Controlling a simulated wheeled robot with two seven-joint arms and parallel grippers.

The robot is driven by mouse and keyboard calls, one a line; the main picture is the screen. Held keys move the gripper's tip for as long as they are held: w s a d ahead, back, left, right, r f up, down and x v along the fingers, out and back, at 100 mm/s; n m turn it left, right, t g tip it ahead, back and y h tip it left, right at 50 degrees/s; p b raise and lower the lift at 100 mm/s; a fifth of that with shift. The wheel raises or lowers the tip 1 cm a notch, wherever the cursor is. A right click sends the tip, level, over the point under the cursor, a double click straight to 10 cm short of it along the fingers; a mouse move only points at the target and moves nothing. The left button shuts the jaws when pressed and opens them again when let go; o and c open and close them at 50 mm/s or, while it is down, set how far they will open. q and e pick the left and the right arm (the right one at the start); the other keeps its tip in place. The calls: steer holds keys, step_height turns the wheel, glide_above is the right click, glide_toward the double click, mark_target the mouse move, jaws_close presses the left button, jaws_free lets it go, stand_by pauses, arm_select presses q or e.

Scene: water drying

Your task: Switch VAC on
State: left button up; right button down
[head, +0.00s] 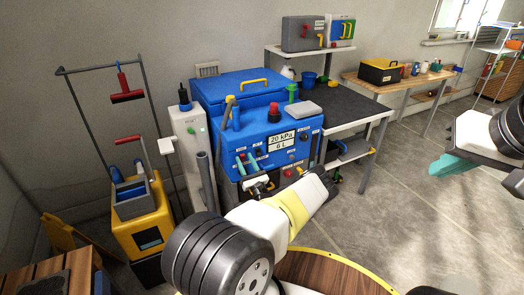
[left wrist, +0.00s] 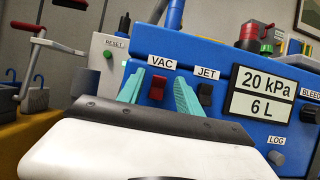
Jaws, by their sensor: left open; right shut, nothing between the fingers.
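The blue machine (head: 275,130) has a front panel with a display (head: 281,140) reading 20 kPa. In the left wrist view, the red VAC switch (left wrist: 157,88) sits under its VAC label (left wrist: 162,63). A dark JET switch (left wrist: 205,94) is to its right. My left gripper (left wrist: 160,80) is open, its teal fingers on either side of the VAC switch, close to the panel. It also shows in the head view (head: 247,159). Whether it touches the switch, I cannot tell. My right gripper (head: 455,165) is shut and empty, far right, away from the machine.
A grey unit with a green RESET button (left wrist: 108,54) stands left of the panel. A yellow mop bucket (head: 140,215) is further left. A dark-topped table (head: 345,105) stands right of the machine. The floor on the right is clear.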

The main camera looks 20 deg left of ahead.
arm_select(q)
steer(key=v, duration=0.8)
steer(key=shift+a+r, duration=0.15)
steer(key=s+a+r+n+g+h, duration=0.1)
steer(key=s+a+r+n+g, duration=0.15)
steer(key=r+n+g, duration=0.35)
steer(key=s+a+r+n+g, duration=0.1)
steer(key=s+r+n+g, duration=0.3)
steer(key=r+n+g, duration=0.25)
steer(key=s+a+r+n+g+h, duration=0.1)
steer(key=s+r+n+g, duration=0.2)
steer(key=r+n+g, duration=0.35)
steer(key=s+d+r+n+t+h, duration=0.3)
steer(key=s+d+r+t+h, duration=0.2)
steer(key=s+d+r+h, duration=0.4)
steer(key=s+d+r+n+t+h, duration=0.3)
steer(key=s+d+r+t+h, duration=0.2)
steer(key=s+d+r+h, duration=0.3)
steer(key=s+d+r, duration=0.4)
steer(key=d+r, duration=0.4)
steer(key=d, duration=0.1)
steer(key=shift+d+n+h, duration=0.3)
steer(key=shift+h, duration=0.1)
